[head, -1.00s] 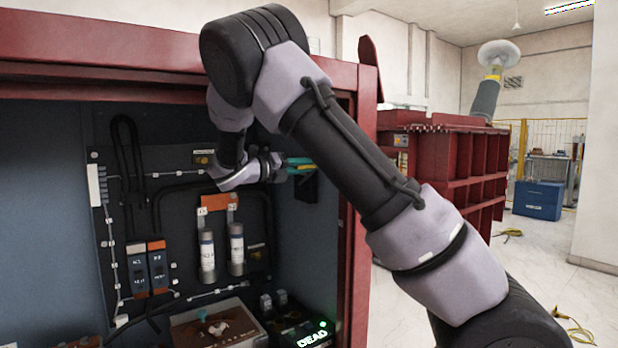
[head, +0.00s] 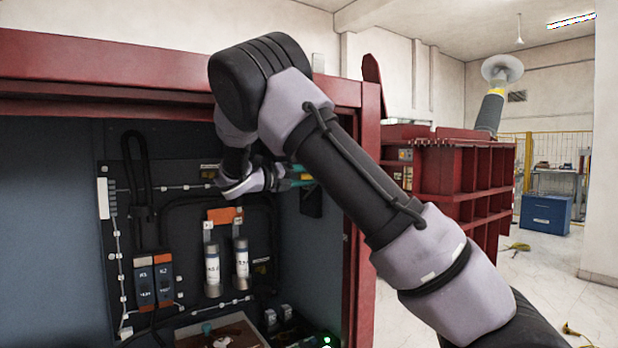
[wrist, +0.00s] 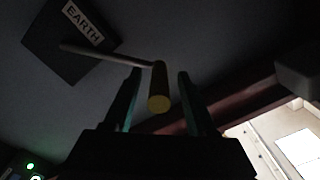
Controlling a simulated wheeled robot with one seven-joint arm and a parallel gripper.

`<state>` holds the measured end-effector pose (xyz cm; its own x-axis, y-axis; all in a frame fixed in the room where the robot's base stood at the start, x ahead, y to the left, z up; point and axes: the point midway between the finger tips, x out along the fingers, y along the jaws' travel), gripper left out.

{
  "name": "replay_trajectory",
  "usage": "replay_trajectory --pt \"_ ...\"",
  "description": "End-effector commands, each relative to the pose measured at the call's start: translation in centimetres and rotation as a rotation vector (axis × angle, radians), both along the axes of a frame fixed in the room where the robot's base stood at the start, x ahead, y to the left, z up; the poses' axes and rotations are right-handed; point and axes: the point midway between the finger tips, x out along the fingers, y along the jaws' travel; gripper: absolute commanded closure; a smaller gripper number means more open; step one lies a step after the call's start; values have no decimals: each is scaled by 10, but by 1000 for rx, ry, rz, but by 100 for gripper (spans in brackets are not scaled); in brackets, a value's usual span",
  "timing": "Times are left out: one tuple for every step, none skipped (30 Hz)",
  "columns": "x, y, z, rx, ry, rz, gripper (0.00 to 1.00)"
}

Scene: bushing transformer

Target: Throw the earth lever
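The earth lever is a thin rod ending in a stubby handle with a yellowish tip (wrist: 159,88). It comes out of a dark box labelled EARTH (wrist: 72,40), at the upper left of the wrist view. My gripper (wrist: 158,92) is open, one finger on each side of the handle, with visible gaps at both sides. In the head view my gripper (head: 298,178) is inside the cabinet by the right wall, just above the dark box (head: 311,201). The lever is too small or hidden to make out there.
The red cabinet (head: 363,200) frames the opening, its right post close beside my arm. The back panel (head: 180,205) carries cables, two breakers (head: 154,279) and two pale cylinders (head: 241,258). A green light (head: 327,340) shows at the bottom. Open floor lies right.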

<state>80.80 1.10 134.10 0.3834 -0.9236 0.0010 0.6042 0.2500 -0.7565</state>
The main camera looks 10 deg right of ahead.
Motion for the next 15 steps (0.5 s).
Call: replay_trajectory --pt "0 0 0 0 0 0 43" --pt "0 0 0 0 1 0 43" --pt "0 0 0 0 1 0 43" --pt "0 0 -1 0 1 -1 43" --pt "0 0 -1 0 1 -1 43" --pt "0 1 -1 0 1 0 43" --pt "-1 2 -1 0 1 0 43" --pt "-2 4 -1 0 1 1 43" --pt "-3 7 -1 0 0 1 43" --pt "-4 11 -1 0 0 3 43" --pt "-6 15 -1 0 1 3 43" --pt "-8 22 -1 1 1 3 43" --pt "-11 27 -1 0 0 3 43" --pt "-13 33 -1 1 0 3 43" --pt "-16 41 -1 0 0 4 43"
